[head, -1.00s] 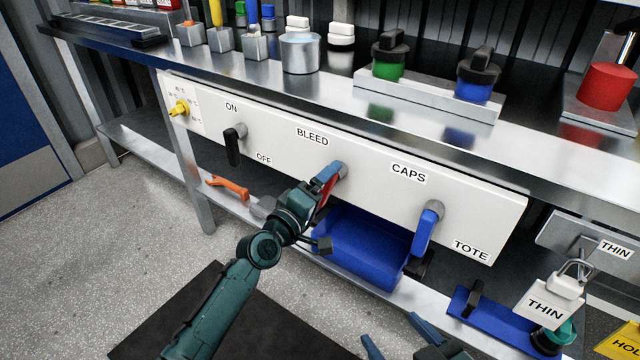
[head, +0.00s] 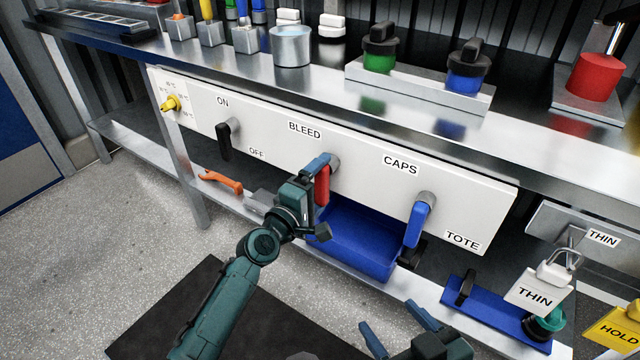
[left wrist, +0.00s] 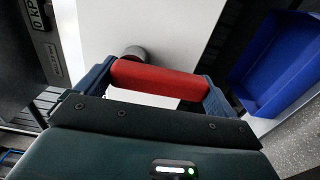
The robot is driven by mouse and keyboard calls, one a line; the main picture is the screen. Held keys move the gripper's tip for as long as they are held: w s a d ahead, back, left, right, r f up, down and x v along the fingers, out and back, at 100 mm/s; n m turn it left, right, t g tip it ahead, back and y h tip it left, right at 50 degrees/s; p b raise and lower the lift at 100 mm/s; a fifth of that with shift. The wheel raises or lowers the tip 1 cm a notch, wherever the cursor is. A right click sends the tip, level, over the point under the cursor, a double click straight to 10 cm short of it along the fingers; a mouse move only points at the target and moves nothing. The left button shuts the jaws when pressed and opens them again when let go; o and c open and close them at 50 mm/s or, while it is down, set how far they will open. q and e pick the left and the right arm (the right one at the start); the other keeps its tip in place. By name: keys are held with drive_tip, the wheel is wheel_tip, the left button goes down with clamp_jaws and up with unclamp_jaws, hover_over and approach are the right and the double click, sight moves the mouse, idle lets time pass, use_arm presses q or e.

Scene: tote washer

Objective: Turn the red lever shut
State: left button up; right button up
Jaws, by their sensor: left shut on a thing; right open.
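The red lever (head: 322,186) is on the white panel (head: 280,148) under the BLEED label. Its handle hangs nearly straight down from the grey pivot (head: 332,162), partly hidden by my left gripper. My left gripper (head: 318,170) is shut on the red lever. In the left wrist view, the red handle (left wrist: 158,79) spans between the two blue fingers of the left gripper (left wrist: 157,88), and the grey pivot (left wrist: 134,53) shows behind it. My right gripper (head: 398,326) is open and empty at the bottom, well away from the panel.
A black lever (head: 224,140) is left of the red one, and a blue lever (head: 417,220) is on its right. A yellow knob (head: 170,103) sits at the panel's left end. A blue bin (head: 355,240) is below the panel. A THIN padlock tag (head: 536,294) hangs at right.

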use_arm(q)
drive_tip(key=o, duration=1)
drive_tip(key=shift+o, duration=0.2)
drive_tip(key=p+v, duration=0.1)
drive_tip(key=v, duration=1.2)
drive_tip(key=shift+p, duration=0.3)
drive_tip(key=shift+s+a, duration=0.1)
drive_tip(key=shift+a, duration=0.05)
